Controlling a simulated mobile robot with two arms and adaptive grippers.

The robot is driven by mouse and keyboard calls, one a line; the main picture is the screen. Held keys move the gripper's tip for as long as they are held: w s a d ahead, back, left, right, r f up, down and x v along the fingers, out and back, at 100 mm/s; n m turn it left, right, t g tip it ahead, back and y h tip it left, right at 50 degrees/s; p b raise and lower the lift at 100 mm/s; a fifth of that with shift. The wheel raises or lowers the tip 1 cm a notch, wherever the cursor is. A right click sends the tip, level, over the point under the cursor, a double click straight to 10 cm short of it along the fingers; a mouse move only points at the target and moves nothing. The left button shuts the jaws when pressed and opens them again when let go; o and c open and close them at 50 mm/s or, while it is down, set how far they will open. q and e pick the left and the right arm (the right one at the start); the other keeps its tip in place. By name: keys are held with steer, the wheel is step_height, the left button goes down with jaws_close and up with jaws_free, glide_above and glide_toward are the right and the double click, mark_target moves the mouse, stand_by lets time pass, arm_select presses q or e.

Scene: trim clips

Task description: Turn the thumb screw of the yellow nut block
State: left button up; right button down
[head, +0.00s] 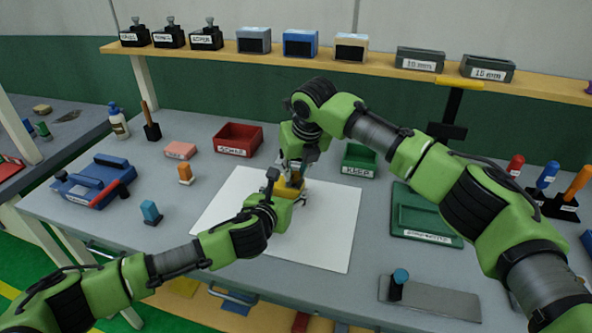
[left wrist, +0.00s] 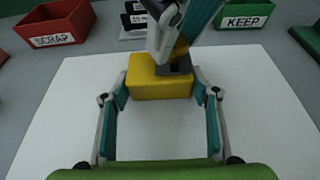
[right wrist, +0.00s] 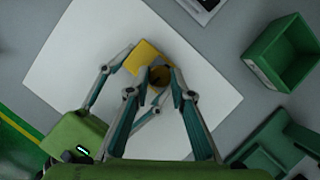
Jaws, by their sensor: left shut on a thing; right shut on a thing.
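The yellow nut block (left wrist: 150,88) sits on the white sheet (left wrist: 75,120). In the head view the block (head: 288,187) is largely covered by my arms. My left gripper (left wrist: 160,92) is shut on the block, one finger against each side. My right gripper (right wrist: 159,76) points down from above and is shut on the thumb screw (right wrist: 160,75), a dark round part on the block. The screw is mostly hidden between the right fingers.
A red SCRAP bin (head: 238,139) and a green KEEP bin (head: 359,160) stand behind the sheet. A green tray (head: 425,214) lies to the right. A blue block (head: 151,212) and an orange block (head: 185,173) stand to the left. The sheet around the block is otherwise clear.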

steer(key=shift+m, duration=0.3)
steer(key=m, duration=0.1)
steer(key=m+h, duration=0.1)
steer(key=m, duration=0.1)
steer(key=m+h, duration=0.1)
steer(key=m, duration=0.1)
steer(key=shift+a, duration=0.3)
steer(key=m+h, duration=0.1)
steer(key=m, duration=0.2)
steer(key=shift+w+a+m+g, duration=0.1)
steer(key=shift+m+g, duration=0.2)
steer(key=shift+m, duration=0.1)
steer(key=shift+w+m+h, duration=0.15)
steer(key=shift+m+h, duration=0.55)
steer(key=shift+m, duration=0.7)
steer(key=c, duration=1.8)
jaws_free()
